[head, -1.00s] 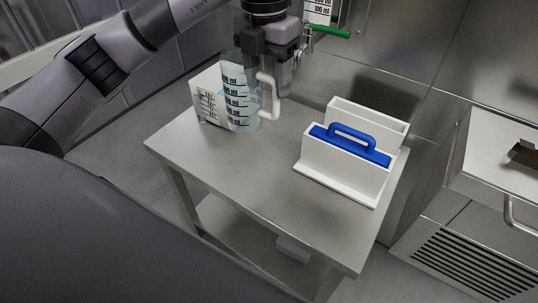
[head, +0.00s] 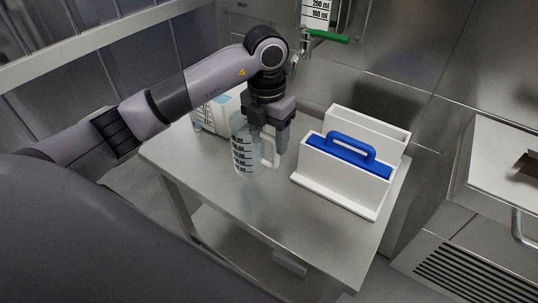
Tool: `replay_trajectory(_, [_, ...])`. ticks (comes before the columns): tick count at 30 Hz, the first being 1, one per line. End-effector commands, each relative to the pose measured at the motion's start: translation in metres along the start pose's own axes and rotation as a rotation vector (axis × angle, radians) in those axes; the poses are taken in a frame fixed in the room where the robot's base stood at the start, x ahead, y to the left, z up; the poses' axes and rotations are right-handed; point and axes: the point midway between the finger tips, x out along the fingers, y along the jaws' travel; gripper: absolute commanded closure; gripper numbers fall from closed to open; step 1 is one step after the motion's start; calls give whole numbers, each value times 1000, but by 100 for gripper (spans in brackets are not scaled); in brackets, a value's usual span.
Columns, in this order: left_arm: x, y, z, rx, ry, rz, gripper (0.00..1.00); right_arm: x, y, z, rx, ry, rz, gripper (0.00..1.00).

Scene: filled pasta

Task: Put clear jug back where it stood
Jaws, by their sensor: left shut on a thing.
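The clear jug (head: 245,158) has dark measuring marks and a pale handle (head: 273,156). It is upright over the metal table, left of the white holder. I cannot tell whether its base touches the tabletop. My left gripper (head: 270,145) points down and is shut on the jug at its handle side. The gripper covers part of the jug's upper rim. My right gripper is out of view.
A white container (head: 208,118) with printed marks stands behind the jug, partly hidden by my left arm. A white holder (head: 338,185) with a blue-handled piece (head: 350,146) stands to the right. The metal table's (head: 255,220) front area is clear.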

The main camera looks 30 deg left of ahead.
Motion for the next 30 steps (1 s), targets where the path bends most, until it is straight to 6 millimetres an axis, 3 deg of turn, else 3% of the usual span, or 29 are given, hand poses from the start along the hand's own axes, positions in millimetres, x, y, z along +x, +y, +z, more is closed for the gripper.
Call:
replay_trajectory(8, [23,1,0,-1,2,0,100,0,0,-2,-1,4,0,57])
replay_trajectory(15, [55,2,0,-1,1,0,100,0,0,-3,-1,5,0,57])
replay_trajectory(26, [60,2,0,0,-1,0,100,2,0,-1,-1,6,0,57])
replay_trajectory(27, [59,2,0,0,-1,0,35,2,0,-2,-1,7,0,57])
replay_trajectory(29, [59,2,0,0,-1,0,19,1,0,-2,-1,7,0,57])
replay_trajectory(30, [59,2,0,0,0,0,19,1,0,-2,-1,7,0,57])
